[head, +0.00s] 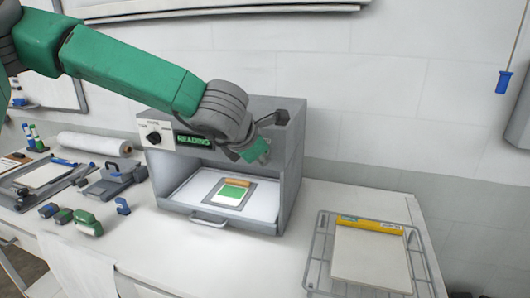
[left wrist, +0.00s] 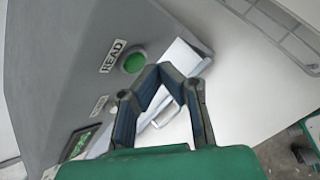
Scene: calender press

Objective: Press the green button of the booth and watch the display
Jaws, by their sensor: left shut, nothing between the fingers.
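The grey booth (head: 292,160) stands on the white bench, its open front facing me. Its display (head: 193,141) is lit and reads "READING"; the left wrist view shows this display (left wrist: 81,141) at a slant. The round green button (left wrist: 133,62) sits on the booth's face beside a "READ" label (left wrist: 113,56). My left gripper (left wrist: 160,70) is shut and empty, its tips just beside the button in the picture; I cannot tell whether they touch it. In the head view my left gripper (head: 262,146) covers the booth's upper right front and hides the button.
A card with a green patch (head: 231,193) lies inside the booth, above a front handle (head: 208,220). A wire rack (head: 318,262) with a pale sheet stands at the right. A white roll (head: 93,144) and several small tools lie at the left. The bench between booth and rack is clear.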

